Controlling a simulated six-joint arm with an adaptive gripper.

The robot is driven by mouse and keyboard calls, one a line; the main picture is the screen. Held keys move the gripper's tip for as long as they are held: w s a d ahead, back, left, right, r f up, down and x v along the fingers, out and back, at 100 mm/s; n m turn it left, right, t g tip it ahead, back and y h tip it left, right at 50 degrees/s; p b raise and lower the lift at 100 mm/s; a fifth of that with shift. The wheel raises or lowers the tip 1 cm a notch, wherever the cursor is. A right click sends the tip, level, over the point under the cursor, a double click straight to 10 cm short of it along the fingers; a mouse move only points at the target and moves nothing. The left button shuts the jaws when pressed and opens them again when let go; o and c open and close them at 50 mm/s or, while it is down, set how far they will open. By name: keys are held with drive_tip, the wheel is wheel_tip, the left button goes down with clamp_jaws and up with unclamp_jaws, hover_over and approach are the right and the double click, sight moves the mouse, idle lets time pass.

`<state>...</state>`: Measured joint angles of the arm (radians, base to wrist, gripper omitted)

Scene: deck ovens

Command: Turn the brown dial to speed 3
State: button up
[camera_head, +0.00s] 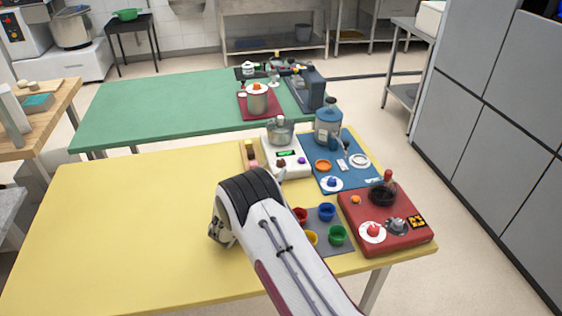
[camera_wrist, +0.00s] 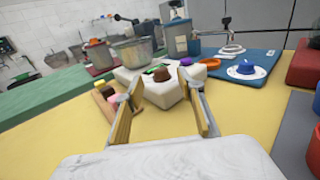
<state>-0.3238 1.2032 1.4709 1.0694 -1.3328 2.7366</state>
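The brown dial (camera_wrist: 161,74) is on the front of a white mixer base (camera_wrist: 163,94), with a purple knob (camera_wrist: 187,61) to its right. In the head view the brown dial (camera_head: 281,163) sits below a small green-lit display (camera_head: 287,153); its reading is too small to tell. A metal bowl (camera_head: 280,132) stands on the base. My gripper (camera_wrist: 154,86) is open and empty, its two fingers apart in front of the base, with the dial in view between them. My arm mostly hides the gripper in the head view.
A wooden block with coloured pegs (camera_wrist: 104,100) stands close to the left finger. At right are a blue mat (camera_head: 333,185), a grey mat with coloured cups (camera_head: 345,247) and a red board (camera_head: 400,240). The yellow table (camera_head: 110,235) is clear at left.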

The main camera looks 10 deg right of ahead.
sight(279, 163)
drive_tip(key=shift+x, duration=3.25)
clamp_jaws()
